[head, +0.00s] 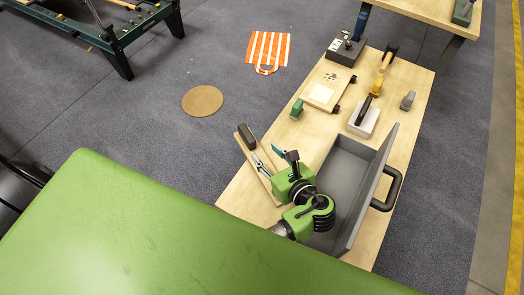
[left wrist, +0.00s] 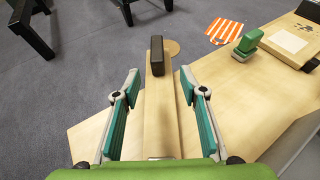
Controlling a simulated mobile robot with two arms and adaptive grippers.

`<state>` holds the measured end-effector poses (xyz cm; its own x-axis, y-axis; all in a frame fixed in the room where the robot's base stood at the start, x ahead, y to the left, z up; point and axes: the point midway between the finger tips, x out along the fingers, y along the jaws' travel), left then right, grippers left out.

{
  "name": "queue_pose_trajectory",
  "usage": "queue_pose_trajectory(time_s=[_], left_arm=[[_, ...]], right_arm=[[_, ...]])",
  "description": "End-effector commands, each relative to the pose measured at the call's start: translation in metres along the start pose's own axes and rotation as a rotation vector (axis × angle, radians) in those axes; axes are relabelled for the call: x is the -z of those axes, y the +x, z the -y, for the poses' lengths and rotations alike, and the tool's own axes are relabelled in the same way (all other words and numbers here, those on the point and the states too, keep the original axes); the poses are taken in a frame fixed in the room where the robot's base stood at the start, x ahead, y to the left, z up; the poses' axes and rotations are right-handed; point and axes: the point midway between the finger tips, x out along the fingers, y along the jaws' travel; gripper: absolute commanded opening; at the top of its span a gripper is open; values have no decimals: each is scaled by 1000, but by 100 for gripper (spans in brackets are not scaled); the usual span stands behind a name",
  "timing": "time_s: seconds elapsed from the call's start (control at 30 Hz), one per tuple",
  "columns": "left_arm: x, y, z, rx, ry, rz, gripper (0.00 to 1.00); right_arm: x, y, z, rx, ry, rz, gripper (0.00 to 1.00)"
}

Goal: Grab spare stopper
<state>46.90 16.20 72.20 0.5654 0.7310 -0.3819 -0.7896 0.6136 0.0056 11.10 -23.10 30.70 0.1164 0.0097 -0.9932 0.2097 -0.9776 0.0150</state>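A black block (head: 246,136) sits at the far end of a narrow wooden board (head: 266,182) on the wooden bench; it may be the stopper, but I cannot tell for certain. In the left wrist view the black block (left wrist: 157,55) stands straight ahead, beyond the fingertips. My left gripper (head: 268,156) is open over the board, with its teal-padded fingers spread to either side and nothing between them. The open fingers also show in the left wrist view (left wrist: 160,84). A small green block (head: 297,109) stands apart on the bench. My right gripper is not in view.
A grey open box with a black handle (head: 387,190) stands right of my left gripper. Further back are a board with a pale sheet (head: 322,94), a brush-like tool (head: 363,118) and a mallet (head: 386,62).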

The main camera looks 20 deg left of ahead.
Motion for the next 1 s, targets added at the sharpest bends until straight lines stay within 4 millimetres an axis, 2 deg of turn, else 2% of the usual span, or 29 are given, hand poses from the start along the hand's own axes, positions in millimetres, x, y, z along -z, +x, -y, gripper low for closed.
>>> queue_pose_trajectory(time_s=[0.2,0.3,0.43,0.7,0.9,1.0], left_arm=[[-1,44,-1,-3,0,4,39],[0,62,-1,-3,-1,2,39],[0,75,-1,-1,-2,0,39],[-3,94,-2,-2,-3,1,39],[-3,124,-3,-3,-3,1,39],[-2,131,-3,-1,-3,-2,39]], right_arm=[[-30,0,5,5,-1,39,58],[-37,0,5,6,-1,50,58],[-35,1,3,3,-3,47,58],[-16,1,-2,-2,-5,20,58],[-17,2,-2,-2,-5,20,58],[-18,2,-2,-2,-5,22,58]])
